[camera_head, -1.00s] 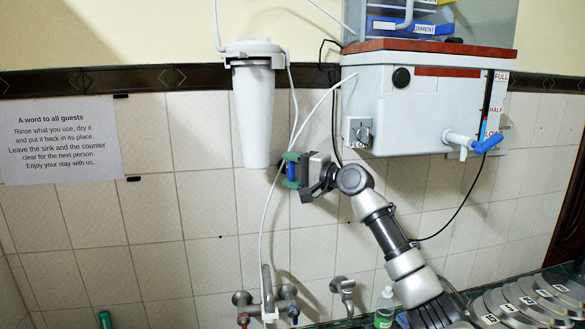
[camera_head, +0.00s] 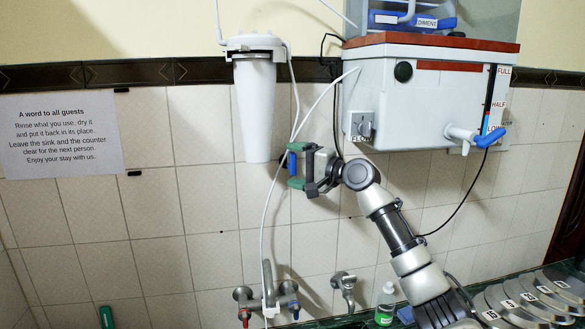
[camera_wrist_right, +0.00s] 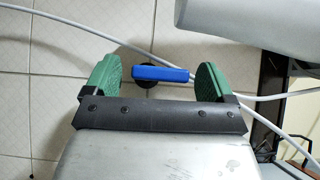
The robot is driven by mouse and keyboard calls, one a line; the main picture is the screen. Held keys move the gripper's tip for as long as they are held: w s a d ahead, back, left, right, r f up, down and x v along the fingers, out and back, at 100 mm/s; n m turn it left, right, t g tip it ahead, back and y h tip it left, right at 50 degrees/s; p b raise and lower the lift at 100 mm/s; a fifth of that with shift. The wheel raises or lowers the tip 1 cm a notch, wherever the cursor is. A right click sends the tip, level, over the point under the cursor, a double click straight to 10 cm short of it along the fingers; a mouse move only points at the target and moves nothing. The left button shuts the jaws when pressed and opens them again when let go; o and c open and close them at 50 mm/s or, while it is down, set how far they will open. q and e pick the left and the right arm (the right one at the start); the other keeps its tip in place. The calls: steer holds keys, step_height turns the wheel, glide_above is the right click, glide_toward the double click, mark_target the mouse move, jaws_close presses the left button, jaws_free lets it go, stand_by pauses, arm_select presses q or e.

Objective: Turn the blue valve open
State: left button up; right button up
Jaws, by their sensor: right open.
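The blue valve (camera_head: 292,165) is a small blue handle on the tiled wall, below and right of the white filter canister. In the right wrist view the blue handle (camera_wrist_right: 160,73) lies roughly level between two green fingertips, with a dark pivot behind it. My right gripper (camera_head: 295,166) is open, with one finger above and one below the handle. In the wrist view the right gripper (camera_wrist_right: 159,80) shows a small gap at each handle end; contact is not clear. My left gripper is not in view.
A white tube (camera_head: 270,190) runs down behind the handle. The filter canister (camera_head: 254,110) hangs close at upper left, and a white tank (camera_head: 430,100) with a blue-handled tap (camera_head: 490,138) is at right. A faucet (camera_head: 267,285) and a bottle (camera_head: 385,303) are below.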

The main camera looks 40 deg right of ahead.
steer(key=b+v, duration=0.5)
steer(key=v, duration=0.4)
steer(key=shift+s, duration=0.35)
steer(key=shift+f, duration=0.1)
